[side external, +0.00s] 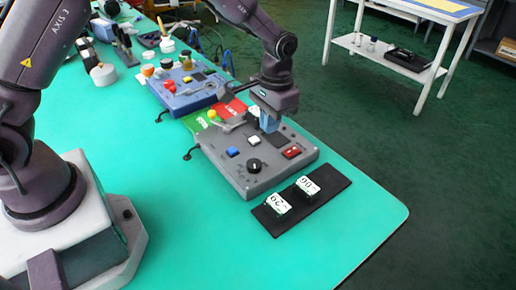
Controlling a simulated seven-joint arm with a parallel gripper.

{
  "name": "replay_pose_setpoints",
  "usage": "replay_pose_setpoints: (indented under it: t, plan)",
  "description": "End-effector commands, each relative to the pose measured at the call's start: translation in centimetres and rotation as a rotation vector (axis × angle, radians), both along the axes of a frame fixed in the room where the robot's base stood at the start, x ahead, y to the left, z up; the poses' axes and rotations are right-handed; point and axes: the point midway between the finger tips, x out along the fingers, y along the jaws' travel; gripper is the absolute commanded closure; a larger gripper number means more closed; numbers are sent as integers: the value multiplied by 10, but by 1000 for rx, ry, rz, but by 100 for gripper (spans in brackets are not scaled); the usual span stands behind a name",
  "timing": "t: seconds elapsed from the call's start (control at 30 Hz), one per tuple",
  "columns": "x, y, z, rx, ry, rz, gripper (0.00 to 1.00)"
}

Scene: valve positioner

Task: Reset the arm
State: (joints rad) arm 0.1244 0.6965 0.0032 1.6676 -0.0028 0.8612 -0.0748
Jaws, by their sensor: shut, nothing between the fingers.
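My gripper (268,122) points down over the back part of the grey control box (238,185). It is shut with nothing in it. Its tips are close to the box's top face; I cannot tell whether they touch it. The box carries a black knob (254,165), a blue button (233,152), a white button (254,140) and a red switch (292,152). A lever lies near the box's back left edge. My arm rises from its base at the left and reaches over to the box.
A blue control box (187,103) stands behind the grey one, with red and green cards (233,109) between them. A black strip (328,192) with two numbered blocks lies in front. Tools and jars crowd the back left. The teal table's front right is clear. A white side table (398,50) stands apart.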

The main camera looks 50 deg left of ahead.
Motion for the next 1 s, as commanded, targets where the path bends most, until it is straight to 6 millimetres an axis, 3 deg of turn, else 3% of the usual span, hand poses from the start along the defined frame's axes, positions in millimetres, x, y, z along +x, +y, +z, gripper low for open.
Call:
replay_pose_setpoints:
  t: [0.03, 0.2, 0.4, 0.73, 0.9, 1.0]
  plan:
    - [-11, 4, 19, -2, -13, -2, 100]
    - [-53, 15, 76, -10, -65, -8, 100]
    - [-110, 29, 131, -17, -158, -7, 100]
    - [-200, 45, 182, -21, -373, 13, 100]
    - [-224, 50, 197, -20, -490, 31, 100]
    - [-229, 51, 206, -20, -544, 36, 100]
